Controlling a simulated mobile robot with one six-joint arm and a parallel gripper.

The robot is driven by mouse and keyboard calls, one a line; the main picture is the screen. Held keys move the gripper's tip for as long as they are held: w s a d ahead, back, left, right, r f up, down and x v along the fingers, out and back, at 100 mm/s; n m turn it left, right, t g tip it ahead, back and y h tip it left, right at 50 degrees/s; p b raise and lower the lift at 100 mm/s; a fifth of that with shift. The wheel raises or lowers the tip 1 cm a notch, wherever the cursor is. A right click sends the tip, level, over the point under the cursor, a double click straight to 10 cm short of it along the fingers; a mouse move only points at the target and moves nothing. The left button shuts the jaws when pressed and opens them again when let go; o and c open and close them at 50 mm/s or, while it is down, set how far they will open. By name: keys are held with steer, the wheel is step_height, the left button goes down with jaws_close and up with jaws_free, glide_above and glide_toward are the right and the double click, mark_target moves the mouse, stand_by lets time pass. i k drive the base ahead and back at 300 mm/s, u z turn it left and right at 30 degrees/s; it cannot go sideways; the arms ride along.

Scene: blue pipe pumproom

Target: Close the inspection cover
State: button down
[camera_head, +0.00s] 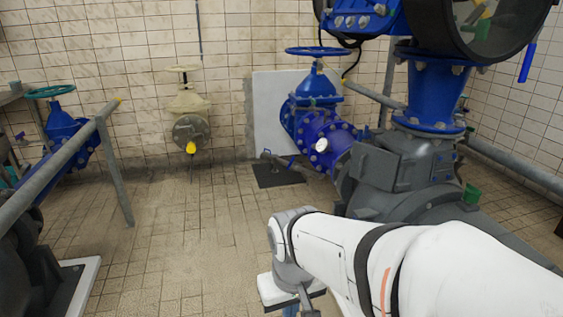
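I cannot say for certain which part is the inspection cover.
A beige valve (190,128) is on the back wall. A grey rail (60,160) runs at the left. The tiled floor (180,235) between is clear.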

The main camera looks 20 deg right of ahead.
mark_target(378, 167)
steer(key=z, duration=0.05)
steer(key=k, duration=0.5)
steer(key=u, duration=0.2)
steer(key=i, duration=1.1)
steer(key=z, duration=0.45)
steer(key=i, duration=0.5)
steer(key=z, duration=0.5)
